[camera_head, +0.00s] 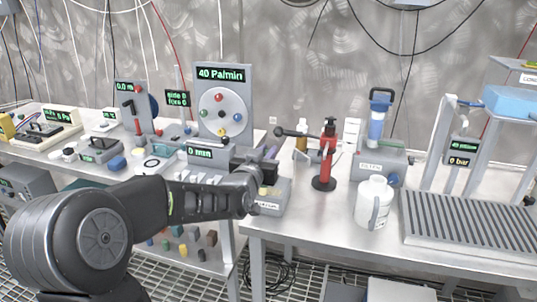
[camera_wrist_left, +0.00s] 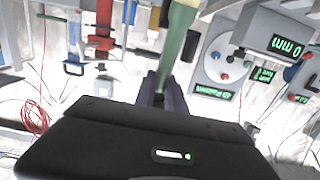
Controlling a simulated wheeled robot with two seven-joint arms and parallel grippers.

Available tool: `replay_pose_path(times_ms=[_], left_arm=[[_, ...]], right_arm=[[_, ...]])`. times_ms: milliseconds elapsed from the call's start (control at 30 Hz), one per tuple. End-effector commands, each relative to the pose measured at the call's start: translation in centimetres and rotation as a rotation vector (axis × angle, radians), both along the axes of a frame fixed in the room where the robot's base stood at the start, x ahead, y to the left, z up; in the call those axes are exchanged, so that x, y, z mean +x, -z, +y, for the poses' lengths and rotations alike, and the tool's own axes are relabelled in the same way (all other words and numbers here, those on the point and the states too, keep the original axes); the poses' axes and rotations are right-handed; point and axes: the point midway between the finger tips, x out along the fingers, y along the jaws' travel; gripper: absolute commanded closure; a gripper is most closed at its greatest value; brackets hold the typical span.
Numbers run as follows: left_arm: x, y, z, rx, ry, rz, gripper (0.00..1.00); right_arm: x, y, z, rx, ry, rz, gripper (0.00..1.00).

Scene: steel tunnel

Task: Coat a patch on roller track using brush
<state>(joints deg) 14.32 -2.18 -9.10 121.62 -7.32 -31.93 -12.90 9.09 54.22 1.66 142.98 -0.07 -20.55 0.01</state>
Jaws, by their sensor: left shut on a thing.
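My left gripper (camera_head: 268,163) reaches in over the middle of the benches, near a small grey labelled box. In the left wrist view my left gripper (camera_wrist_left: 163,88) is shut on a green, tan-edged handle (camera_wrist_left: 178,42), which I take to be the brush. In the head view the brush is not clearly seen. A ribbed grey bed (camera_head: 470,228), seemingly the roller track, lies on the right bench, well right of the gripper. No coated patch can be made out on it. My right gripper is not in view.
A red pump-like stand (camera_head: 325,160), a white jug (camera_head: 373,203) and a filter unit (camera_head: 378,160) stand between the gripper and the ribbed bed. A dial panel (camera_head: 223,105) rises behind the arm. The right bench's front strip (camera_head: 330,235) is clear.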

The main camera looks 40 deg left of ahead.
Motion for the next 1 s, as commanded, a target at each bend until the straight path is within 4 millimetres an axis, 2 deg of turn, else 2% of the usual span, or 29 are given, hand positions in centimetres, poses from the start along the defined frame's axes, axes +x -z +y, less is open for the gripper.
replay_pose_path(times_ms=[233, 600, 1000], left_arm=[[0.6, 0.2, 0.2, 0.0, 0.0, 0.0, 1.0], [3.6, 0.2, 1.2, -0.001, 0.0, 0.0, 1.0], [3.8, 0.1, 1.3, 0.0, 0.0, 0.0, 1.0]], right_arm=[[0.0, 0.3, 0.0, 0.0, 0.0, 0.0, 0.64], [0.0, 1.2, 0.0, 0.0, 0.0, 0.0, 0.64], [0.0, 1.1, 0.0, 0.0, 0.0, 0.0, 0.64]])
